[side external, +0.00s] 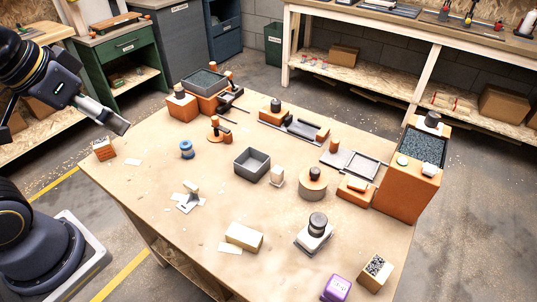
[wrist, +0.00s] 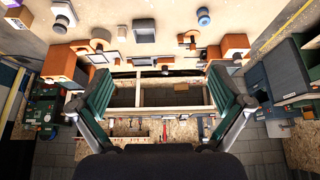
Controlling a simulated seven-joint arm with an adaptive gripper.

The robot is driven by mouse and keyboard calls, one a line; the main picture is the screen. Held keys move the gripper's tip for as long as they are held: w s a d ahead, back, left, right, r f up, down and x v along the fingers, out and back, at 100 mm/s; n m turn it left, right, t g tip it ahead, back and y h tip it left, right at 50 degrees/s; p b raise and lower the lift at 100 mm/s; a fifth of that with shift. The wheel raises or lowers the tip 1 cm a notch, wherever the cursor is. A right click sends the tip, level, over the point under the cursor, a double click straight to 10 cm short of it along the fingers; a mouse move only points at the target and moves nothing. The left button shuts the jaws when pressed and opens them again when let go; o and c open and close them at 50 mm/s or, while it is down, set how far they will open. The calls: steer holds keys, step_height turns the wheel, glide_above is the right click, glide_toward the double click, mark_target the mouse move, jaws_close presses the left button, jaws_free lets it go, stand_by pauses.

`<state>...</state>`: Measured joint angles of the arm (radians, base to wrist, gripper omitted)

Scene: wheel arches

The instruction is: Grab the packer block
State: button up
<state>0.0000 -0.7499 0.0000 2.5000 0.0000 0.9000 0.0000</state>
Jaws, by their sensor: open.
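A pale wooden block (side external: 244,237) lies flat near the front middle of the worktable and looks most like the packer block, though I cannot be sure. A small orange-and-white block (side external: 104,149) sits at the table's left edge, below my gripper. My gripper (side external: 121,126) is raised over the left edge of the table, far from the pale block, and holds nothing. In the wrist view my gripper (wrist: 160,92) has its two fingers spread wide with nothing between them. I cannot pick out the pale block in the wrist view.
The worktable (side external: 140,215) holds a grey bin (side external: 252,165), a blue spool (side external: 186,149), a purple block (side external: 336,288), a speckled block (side external: 376,272) and a tall orange box (side external: 405,180). Fixtures line the back.

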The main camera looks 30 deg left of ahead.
steer(key=m+g, duration=0.6)
steer(key=m, duration=2.8)
glide_above(245, 233)
step_height(245, 233, down, 18)
step_height(245, 233, down, 10)
steer(key=shift+a+r, duration=0.1)
steer(key=shift+a, duration=0.05)
steer(key=shift+f, duration=3.05)
steer(key=c, duration=0.9)
